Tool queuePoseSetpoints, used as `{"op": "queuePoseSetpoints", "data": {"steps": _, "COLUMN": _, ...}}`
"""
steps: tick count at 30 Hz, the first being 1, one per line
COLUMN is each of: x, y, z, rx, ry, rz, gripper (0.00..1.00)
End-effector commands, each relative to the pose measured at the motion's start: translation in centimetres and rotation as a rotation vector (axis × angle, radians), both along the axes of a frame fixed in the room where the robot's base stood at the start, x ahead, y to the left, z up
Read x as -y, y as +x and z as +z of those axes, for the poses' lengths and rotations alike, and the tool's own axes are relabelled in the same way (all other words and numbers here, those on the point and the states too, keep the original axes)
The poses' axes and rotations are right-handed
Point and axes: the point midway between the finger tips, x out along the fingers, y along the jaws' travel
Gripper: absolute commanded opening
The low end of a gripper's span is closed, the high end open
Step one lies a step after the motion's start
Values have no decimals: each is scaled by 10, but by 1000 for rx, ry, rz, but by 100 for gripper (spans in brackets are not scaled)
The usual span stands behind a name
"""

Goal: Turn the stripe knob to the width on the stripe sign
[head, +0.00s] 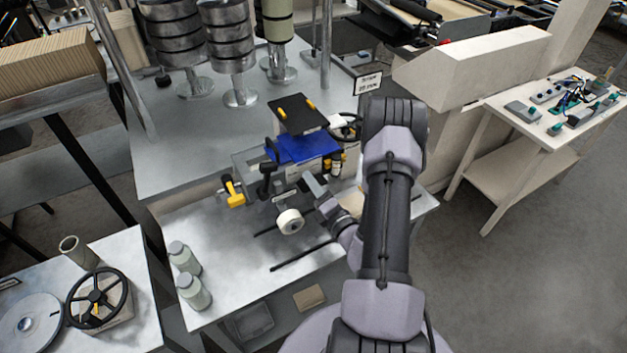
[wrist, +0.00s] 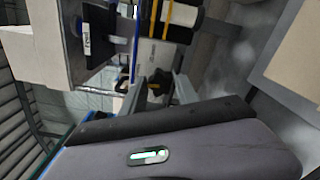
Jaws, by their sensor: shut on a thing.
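A small white sign (head: 368,83) with a black border stands behind the machine in the head view. Its two lines look like "Stripe" and a width in mm, but the number is too blurred to be sure of. My gripper (head: 316,187) is at the front of the blue-topped machine. In the wrist view my gripper (wrist: 162,90) has its two grey fingers closed about a small dark knob (wrist: 157,86). The knob's scale and pointer cannot be read, and the knob is not clearly visible in the head view.
The machine has a blue cover (head: 305,150), a black plate, a yellow-handled part (head: 233,190) and a white roll (head: 290,221) close to my gripper. A black handwheel (head: 97,298) is on the left table.

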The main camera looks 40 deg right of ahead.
Motion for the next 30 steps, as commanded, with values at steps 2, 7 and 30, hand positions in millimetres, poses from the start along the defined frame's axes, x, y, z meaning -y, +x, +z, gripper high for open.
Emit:
{"op": "queuePoseSetpoints", "data": {"steps": 2, "x": 1, "y": 1, "z": 3, "rx": 11, "ry": 33, "rz": 0, "gripper": 0}}
{"op": "queuePoseSetpoints", "data": {"steps": 7, "x": 1, "y": 1, "z": 2, "rx": 26, "ry": 92, "rz": 1, "gripper": 0}}
{"op": "queuePoseSetpoints", "data": {"steps": 30, "x": 1, "y": 1, "z": 1, "rx": 36, "ry": 132, "rz": 1, "gripper": 58}}
